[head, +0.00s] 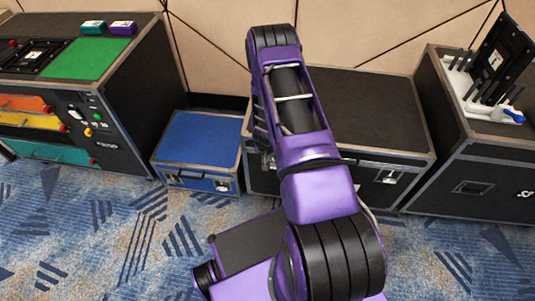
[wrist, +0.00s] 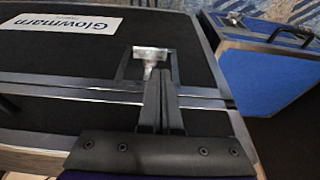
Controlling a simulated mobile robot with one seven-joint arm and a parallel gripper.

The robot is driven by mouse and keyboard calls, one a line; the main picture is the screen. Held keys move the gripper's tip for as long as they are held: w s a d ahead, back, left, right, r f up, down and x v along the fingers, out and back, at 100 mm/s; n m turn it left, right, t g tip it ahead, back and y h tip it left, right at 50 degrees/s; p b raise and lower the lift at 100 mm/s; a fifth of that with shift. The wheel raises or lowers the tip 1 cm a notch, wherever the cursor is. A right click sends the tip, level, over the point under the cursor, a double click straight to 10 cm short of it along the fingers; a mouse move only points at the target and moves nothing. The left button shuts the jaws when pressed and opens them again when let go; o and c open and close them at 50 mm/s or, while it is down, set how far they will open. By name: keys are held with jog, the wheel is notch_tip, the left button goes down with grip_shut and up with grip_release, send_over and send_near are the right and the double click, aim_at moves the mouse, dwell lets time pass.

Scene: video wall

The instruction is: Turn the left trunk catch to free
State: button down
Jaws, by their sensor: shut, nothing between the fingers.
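The black trunk (head: 372,110) stands against the wall, partly behind my arm in the head view. Its front fills much of the wrist view (wrist: 60,62), with a white label on it. The left catch (wrist: 150,55) is a silver piece in a recessed dish near the lid seam, its stem pointing toward my fingers. My arm hides this catch in the head view; the right catch (head: 388,177) shows there. My gripper (wrist: 160,72) is shut and empty, its dark fingertips right at the stem of the left catch. I cannot tell whether they touch.
A blue case (head: 200,138) stands close to the trunk's left end; it also shows in the wrist view (wrist: 270,60). A black cabinet with coloured drawers (head: 95,105) is at far left. Another black case (head: 475,165) stands at right. Patterned carpet (head: 120,230) in front is free.

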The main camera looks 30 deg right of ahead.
aim_at(273, 166)
jog(key=shift+f, duration=2.2)
